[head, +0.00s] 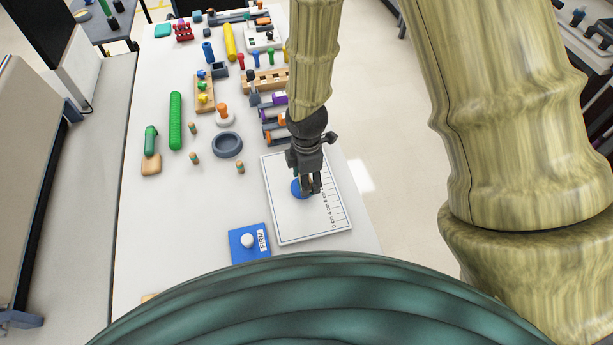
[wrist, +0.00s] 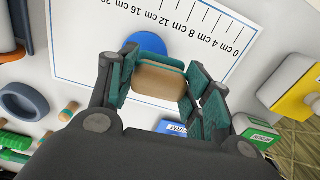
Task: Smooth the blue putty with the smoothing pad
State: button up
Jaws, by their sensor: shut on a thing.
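The blue putty (head: 297,188) is a round blue disc on a white board (head: 284,226) with a centimetre scale. It also shows in the wrist view (wrist: 146,42), partly hidden behind the held pad. My gripper (head: 311,184) is over the board, right at the putty's edge in the head view. In the wrist view my gripper (wrist: 160,84) is shut on a tan block with a teal layer (wrist: 158,82), which looks like the smoothing pad. I cannot tell whether the pad touches the putty.
A blue square with a white knob and label (head: 243,252) lies near the board's lower left corner. A grey ring (head: 227,144), small pegs, a green roller (head: 176,120) and a green-handled tool (head: 151,164) lie to the left. Racks stand behind. The table's right edge is close to the board.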

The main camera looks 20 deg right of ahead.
jog(key=shift+f+b, duration=0.3)
jog(key=shift+f, duration=0.9)
dwell(0.9)
jog(key=shift+w+r+p, duration=0.15)
jog(key=shift+w+p, duration=0.2)
jog(key=shift+w, duration=0.25)
jog(key=shift+w+p, duration=0.65)
jog(key=shift+w, duration=1.05)
jog(key=shift+s+a, duration=0.15)
jog(key=shift+a, duration=0.2)
jog(key=shift+s+a+p, duration=0.1)
jog(key=shift+s+p, duration=0.25)
jog(key=shift+s, duration=1.05)
